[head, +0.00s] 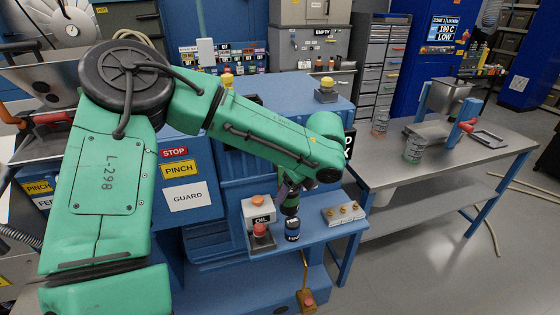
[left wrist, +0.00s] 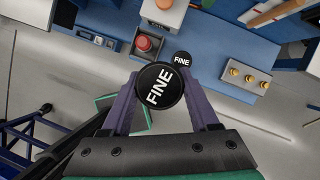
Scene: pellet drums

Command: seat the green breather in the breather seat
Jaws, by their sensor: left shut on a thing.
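My left gripper (head: 289,199) is at the end of the green arm, above the blue shelf. In the left wrist view its two purple fingers (left wrist: 158,100) are shut on a piece with a round black top marked FINE (left wrist: 160,87). The sides of this held piece are hidden there, so I cannot tell their colour. A second black-topped FINE piece (left wrist: 182,59) stands apart from it on the shelf. It also shows in the head view (head: 292,230), below the gripper. I cannot make out which part is the breather seat. My right gripper is not in view.
A red button (head: 259,230) on the OIL box and a pale block with brass fittings (head: 343,214) flank the standing piece. The blue shelf (head: 318,233) has an open front edge. A grey bench (head: 385,170) stands to the right.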

